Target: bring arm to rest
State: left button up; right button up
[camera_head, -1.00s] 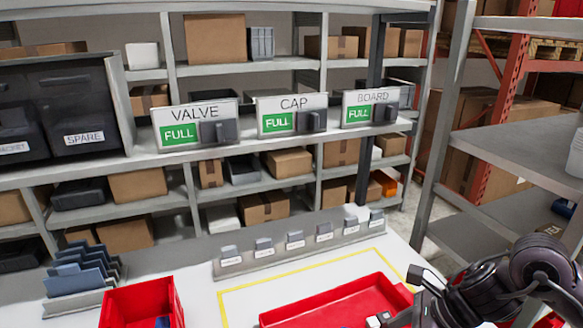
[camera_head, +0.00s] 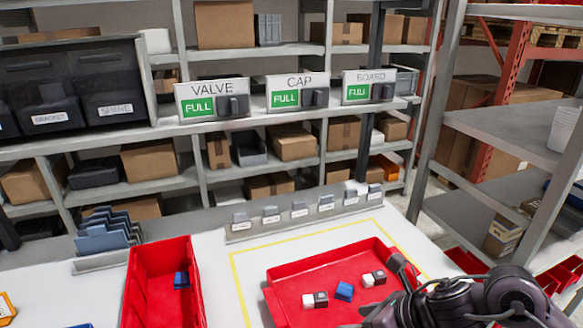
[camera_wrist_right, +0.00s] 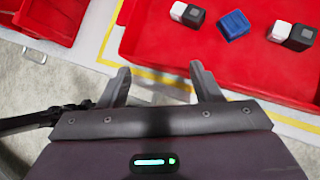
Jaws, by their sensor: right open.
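My right arm (camera_head: 470,300) comes in from the lower right in the head view, its gripper end partly cut off and over the near right edge of the red tray (camera_head: 285,272). In the right wrist view my right gripper (camera_wrist_right: 162,85) has its two fingers spread with nothing between them. The fingers sit just short of the tray's near edge (camera_wrist_right: 150,52). Two white-and-black pieces (camera_head: 314,300) (camera_head: 373,278) and a blue piece (camera_head: 344,291) lie in the tray, apart from the fingers. My left gripper is not in view.
A red bin (camera_head: 137,290) with a blue piece (camera_head: 181,280) stands left of the tray. A label strip (camera_head: 305,213) and a rack of blue-grey plates (camera_head: 103,235) stand behind. VALVE (camera_head: 213,100), CAP and BOARD dispensers show FULL. Grey shelving (camera_head: 500,135) stands at right.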

jog(key=a+m+t, duration=0.3)
jog(key=a+m, duration=0.1)
jog(key=m, duration=0.5)
jog(key=s+d+f+m+g+h, duration=0.25)
jog(key=s+d+m, duration=0.2)
jog(key=m, duration=0.65)
jog(key=s+d+f+m+g+h, duration=0.1)
jog(key=s+d+f+m+h, duration=0.25)
jog(key=m, duration=0.75)
jog(key=s+d+f+m+g+h, duration=0.1)
jog(key=s+d+f+m, duration=0.4)
jog(key=m, duration=0.6)
notch_tip(320, 180, down, 27)
jog(key=s+a+g, duration=0.2)
jog(key=s, duration=0.1)
jog(key=s+d+f, duration=0.3)
jog(key=s+f, duration=1.6)
jog(key=shift+s+f+n+g, duration=0.15)
jog(key=shift+s+n+g, duration=0.15)
jog(key=shift+s+g, duration=0.1)
